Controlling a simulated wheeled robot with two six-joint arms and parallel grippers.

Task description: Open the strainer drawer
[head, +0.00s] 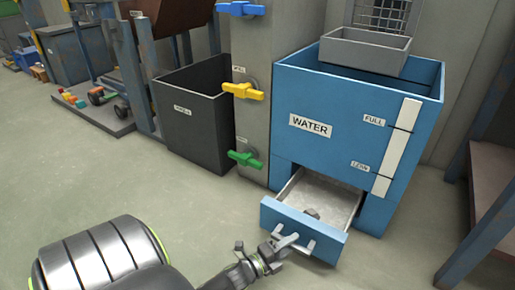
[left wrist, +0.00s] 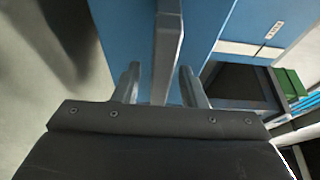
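The strainer drawer (head: 298,228) sticks out from the bottom of the blue water tank (head: 345,140), clearly open in the head view. Its inside shows a pale floor with a small grey lump. A grey bar handle (head: 303,245) is on its blue front; the bar also shows in the left wrist view (left wrist: 168,45). My left gripper (head: 276,246) is at the handle. In the left wrist view its two fingers (left wrist: 160,82) stand apart on either side of the bar, with small gaps visible. My right gripper is not in view.
A grey column (head: 262,130) with blue, yellow and green valve handles stands left of the tank. A dark bin (head: 190,120) is farther left. A grey tray (head: 365,52) sits at the tank's top. A brown-topped bench (head: 495,180) is at right. Floor before the drawer is clear.

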